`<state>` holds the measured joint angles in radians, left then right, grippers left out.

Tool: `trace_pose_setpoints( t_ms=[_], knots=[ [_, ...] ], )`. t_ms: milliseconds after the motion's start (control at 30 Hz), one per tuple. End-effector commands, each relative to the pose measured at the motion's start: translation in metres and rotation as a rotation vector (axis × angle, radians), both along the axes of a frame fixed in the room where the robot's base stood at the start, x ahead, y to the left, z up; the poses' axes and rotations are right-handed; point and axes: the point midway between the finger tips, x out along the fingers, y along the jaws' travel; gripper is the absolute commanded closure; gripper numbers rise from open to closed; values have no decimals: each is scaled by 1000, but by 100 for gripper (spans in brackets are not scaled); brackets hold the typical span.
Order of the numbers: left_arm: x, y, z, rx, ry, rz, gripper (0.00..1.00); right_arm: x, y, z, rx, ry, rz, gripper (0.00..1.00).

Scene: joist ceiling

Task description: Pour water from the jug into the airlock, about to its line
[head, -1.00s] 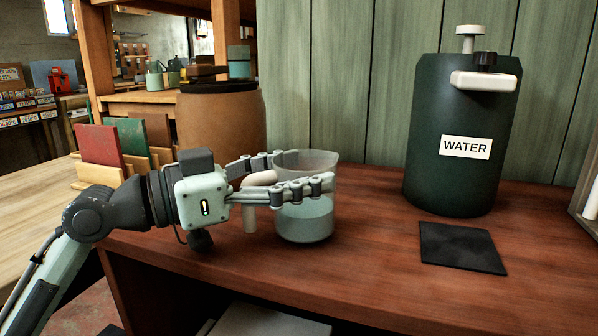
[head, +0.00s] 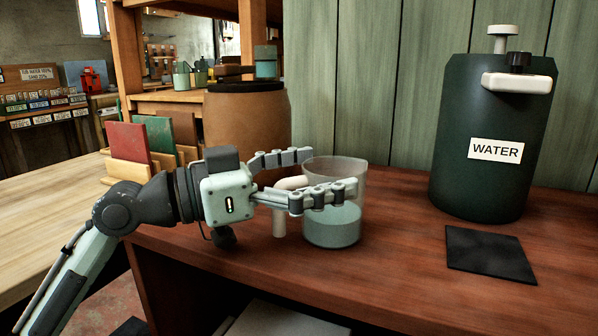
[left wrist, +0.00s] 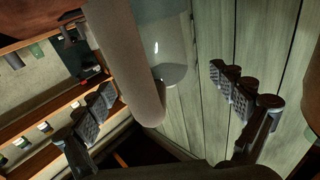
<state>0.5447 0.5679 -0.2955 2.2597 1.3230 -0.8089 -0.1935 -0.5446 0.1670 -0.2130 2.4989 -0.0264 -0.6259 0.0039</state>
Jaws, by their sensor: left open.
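The jug (head: 333,226) is a clear beaker standing upright on the red-brown bench, about half full of water. Its pale handle (head: 279,221) points left toward my left gripper (head: 330,171). The gripper is open, with a finger on each side of the handle and the tips reaching alongside the jug's wall. In the left wrist view the handle (left wrist: 133,65) hangs between the spread fingers, apart from both, with the jug (left wrist: 170,75) behind it. I cannot make out the airlock. My right gripper is not in view.
A dark green container (head: 490,120) labelled WATER stands at the back right, with a black mat (head: 490,254) in front. A brown barrel (head: 245,130) and upright coloured boards (head: 130,142) stand behind my arm. The bench between jug and mat is clear.

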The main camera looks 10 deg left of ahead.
Motion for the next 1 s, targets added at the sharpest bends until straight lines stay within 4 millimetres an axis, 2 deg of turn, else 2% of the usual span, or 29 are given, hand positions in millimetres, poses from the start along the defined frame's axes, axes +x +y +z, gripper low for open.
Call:
trace_pose_setpoints(
  t_ms=[33,533,733,1000],
  knots=[
    [-1,2,-27,32,59,-7,5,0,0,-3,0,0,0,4],
    [-48,87,-9,13,16,1,5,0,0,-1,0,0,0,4],
    [-57,101,-4,10,3,0,5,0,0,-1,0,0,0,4],
    [-58,103,-2,9,-1,-1,5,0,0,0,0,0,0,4]
  ],
)
